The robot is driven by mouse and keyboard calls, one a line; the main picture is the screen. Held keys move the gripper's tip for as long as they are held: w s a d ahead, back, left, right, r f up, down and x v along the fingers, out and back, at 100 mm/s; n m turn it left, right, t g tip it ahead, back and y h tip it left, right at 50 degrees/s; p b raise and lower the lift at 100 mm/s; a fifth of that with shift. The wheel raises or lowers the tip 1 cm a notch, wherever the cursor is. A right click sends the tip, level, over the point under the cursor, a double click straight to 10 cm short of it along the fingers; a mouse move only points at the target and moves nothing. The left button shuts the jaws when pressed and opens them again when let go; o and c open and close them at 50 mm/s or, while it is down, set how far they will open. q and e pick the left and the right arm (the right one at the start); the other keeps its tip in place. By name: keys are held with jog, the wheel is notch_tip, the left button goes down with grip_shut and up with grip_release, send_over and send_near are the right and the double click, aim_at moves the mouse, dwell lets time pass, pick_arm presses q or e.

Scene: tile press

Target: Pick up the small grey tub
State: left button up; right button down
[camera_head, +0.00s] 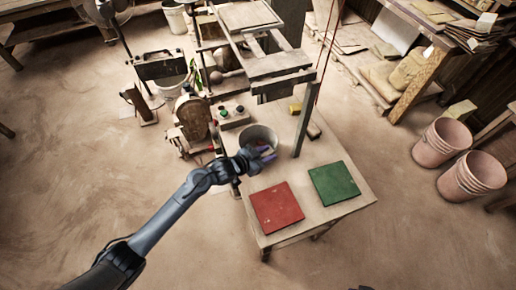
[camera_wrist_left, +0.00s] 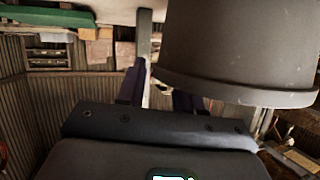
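The small grey tub (camera_head: 258,131) stands upright near the left edge of the wooden table, just behind the red tile. My right gripper is not in view.
A red tile (camera_head: 277,208) and a green tile (camera_head: 334,183) lie on the table (camera_head: 300,165) in front. A press frame post (camera_head: 303,128) stands just right of the tub. A board with small coloured knobs (camera_head: 232,117) is behind it. Pink buckets (camera_head: 441,142) stand far right.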

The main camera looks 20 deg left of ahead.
pick_arm(q)
jog(key=shift+c, duration=0.3)
grip_shut()
jog(key=shift+r, duration=0.1)
